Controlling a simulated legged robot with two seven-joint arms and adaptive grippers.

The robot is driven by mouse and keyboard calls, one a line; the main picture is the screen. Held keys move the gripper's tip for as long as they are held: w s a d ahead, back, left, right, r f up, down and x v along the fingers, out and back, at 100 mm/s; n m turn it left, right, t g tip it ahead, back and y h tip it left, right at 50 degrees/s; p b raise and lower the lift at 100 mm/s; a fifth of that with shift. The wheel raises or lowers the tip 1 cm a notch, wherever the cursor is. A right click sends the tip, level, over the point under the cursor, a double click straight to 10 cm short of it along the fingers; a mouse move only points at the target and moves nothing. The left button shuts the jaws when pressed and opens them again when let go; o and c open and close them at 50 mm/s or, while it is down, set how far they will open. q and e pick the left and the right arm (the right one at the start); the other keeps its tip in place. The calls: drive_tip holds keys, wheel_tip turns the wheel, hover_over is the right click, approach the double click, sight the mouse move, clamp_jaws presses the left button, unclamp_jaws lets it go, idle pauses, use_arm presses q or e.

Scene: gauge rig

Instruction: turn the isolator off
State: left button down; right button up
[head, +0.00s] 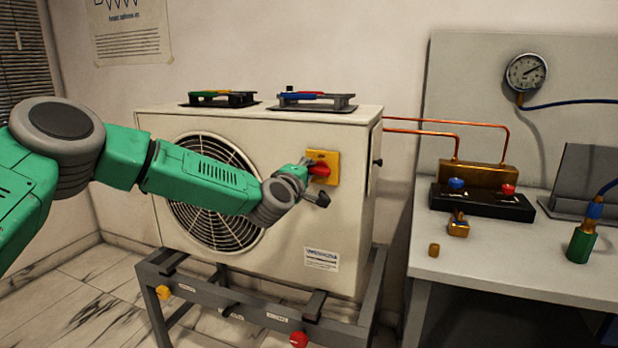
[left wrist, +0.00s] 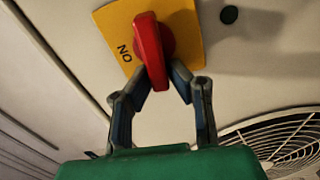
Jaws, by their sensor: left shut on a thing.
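The isolator is a red rotary knob (head: 319,170) on a yellow plate (head: 331,160) on the front of the beige fan unit. In the left wrist view the red knob (left wrist: 153,48) stands out from the yellow plate (left wrist: 186,30), and the marking "ON" reads on the plate beside it. My left gripper (head: 305,178) reaches it from the left. In the left wrist view its two fingers (left wrist: 166,84) are closed on either side of the knob's lower end. My right gripper is not in view.
The fan unit (head: 290,250) stands on a grey metal frame (head: 225,298). Two tool racks lie on its top. At right, a bench (head: 500,262) holds a manifold with blue and red knobs (head: 483,205), a brass fitting (head: 458,226) and a green-and-blue fitting (head: 582,240). A gauge (head: 526,72) hangs above.

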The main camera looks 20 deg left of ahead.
use_arm(q)
drive_tip(key=shift+a+f+n+b, duration=0.1)
drive_tip(key=shift+f+n+b, duration=0.15)
drive_tip(key=shift+n+b, duration=0.35)
drive_tip(key=c, duration=1.5)
unclamp_jaws()
drive_tip(key=shift+f, duration=0.1)
drive_tip(key=shift+c, duration=0.2)
drive_tip(key=shift+w, duration=0.15)
drive_tip(key=s, duration=1.2)
drive_tip(key=shift+a, duration=0.3)
drive_tip(key=shift+f, duration=0.1)
